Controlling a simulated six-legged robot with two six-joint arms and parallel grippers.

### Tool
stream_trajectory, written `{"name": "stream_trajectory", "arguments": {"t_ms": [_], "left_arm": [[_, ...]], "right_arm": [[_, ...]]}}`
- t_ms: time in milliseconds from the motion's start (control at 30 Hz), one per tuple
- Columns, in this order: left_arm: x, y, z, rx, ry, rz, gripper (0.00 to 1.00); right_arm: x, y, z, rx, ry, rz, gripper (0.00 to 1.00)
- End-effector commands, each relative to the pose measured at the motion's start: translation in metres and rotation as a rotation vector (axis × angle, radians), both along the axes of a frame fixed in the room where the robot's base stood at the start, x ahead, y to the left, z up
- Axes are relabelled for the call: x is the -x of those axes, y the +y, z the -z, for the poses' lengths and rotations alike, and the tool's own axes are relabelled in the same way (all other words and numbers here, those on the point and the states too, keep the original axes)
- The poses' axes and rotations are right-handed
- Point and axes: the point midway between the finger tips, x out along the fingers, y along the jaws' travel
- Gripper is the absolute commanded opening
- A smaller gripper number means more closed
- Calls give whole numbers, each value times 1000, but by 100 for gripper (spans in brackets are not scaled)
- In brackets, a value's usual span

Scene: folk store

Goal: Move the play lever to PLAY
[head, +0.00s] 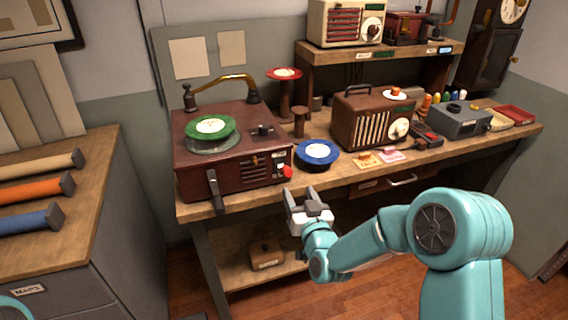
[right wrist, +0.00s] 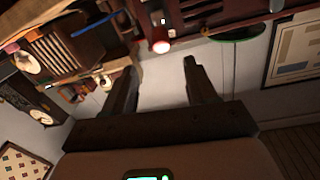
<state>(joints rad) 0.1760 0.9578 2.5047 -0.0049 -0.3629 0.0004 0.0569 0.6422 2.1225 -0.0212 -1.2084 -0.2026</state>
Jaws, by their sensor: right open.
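The dark red record player (head: 232,160) stands on the workbench with a green record (head: 210,127) on its turntable and a brass tonearm above. A dark lever (head: 215,190) hangs down at the left of its front face; I take it for the play lever. A red button (head: 287,171) is at the right of that face. My right gripper (head: 304,200) is open and empty, in front of the bench and right of the lever. In the right wrist view its open fingers (right wrist: 162,72) point towards the player, with the lit red button (right wrist: 161,47) beyond them. My left gripper is out of view.
A blue record (head: 317,152) lies right of the player, with a brown radio (head: 370,118) beyond it. A grey device (head: 459,121) stands further right. A side counter (head: 60,215) with coloured rolls is at the left. The space before the bench is open.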

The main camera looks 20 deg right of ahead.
Motion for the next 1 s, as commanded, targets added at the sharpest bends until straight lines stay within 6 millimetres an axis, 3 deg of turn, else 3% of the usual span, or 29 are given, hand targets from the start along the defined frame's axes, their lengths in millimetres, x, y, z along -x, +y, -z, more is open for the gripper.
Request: {"name": "stream_trajectory", "arguments": {"t_ms": [300,500,700,1000], "left_arm": [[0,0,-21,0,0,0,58],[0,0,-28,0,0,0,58],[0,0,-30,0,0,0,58],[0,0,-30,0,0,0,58]], "right_arm": [[-75,0,-2,0,1,-3,57],[-109,0,-1,-1,0,-4,57],[-124,0,0,-1,1,-4,57],[-126,-1,0,-1,1,-4,57]]}}
